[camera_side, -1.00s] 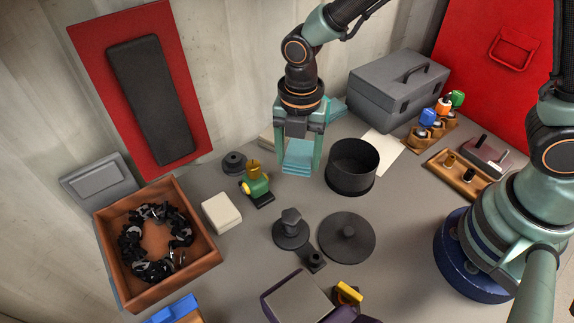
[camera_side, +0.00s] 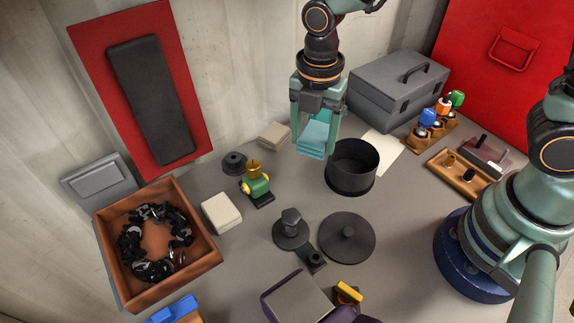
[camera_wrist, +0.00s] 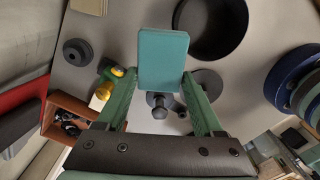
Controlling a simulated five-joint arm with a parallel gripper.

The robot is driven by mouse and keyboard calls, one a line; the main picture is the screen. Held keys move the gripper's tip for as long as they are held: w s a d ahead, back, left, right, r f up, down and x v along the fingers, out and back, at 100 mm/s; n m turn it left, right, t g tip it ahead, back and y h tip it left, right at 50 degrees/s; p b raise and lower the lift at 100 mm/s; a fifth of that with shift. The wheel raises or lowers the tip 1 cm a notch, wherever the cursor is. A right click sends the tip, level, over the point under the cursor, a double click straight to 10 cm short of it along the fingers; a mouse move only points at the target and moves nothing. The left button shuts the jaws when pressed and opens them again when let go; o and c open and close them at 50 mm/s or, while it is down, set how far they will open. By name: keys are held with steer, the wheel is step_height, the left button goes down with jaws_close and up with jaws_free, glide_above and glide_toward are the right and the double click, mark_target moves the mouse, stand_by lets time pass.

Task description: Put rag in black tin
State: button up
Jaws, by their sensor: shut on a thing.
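The rag is a folded light-blue block (camera_side: 313,140), held between the fingers of my gripper (camera_side: 314,148). My gripper is shut on it, above the table, just left of and behind the black tin (camera_side: 352,168). The tin is round and open at the top; no contents can be made out. In the wrist view the rag (camera_wrist: 163,60) sits between the fingertips of my gripper (camera_wrist: 162,82), and the tin (camera_wrist: 212,25) is beyond it to the upper right.
A grey toolbox (camera_side: 398,88) stands behind the tin to the right, with a paper sheet between. A green and yellow figure (camera_side: 256,184) and a cream block (camera_side: 221,213) are to the left. A wooden crate of dark parts (camera_side: 205,262) is at far left.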

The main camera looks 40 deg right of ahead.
steer(key=s+d+r+m, duration=0.3)
steer(key=d+r+m, duration=0.2)
steer(key=d+m, duration=0.15)
step_height(320, 180, down, 8)
steer(key=shift+s+d, duration=0.2)
stand_by(0.4)
steer(key=shift+f+n, duration=0.1)
steer(key=shift+n, duration=0.15)
steer(key=o, duration=1.5)
step_height(320, 180, up, 7)
steer(key=shift+r, duration=0.1)
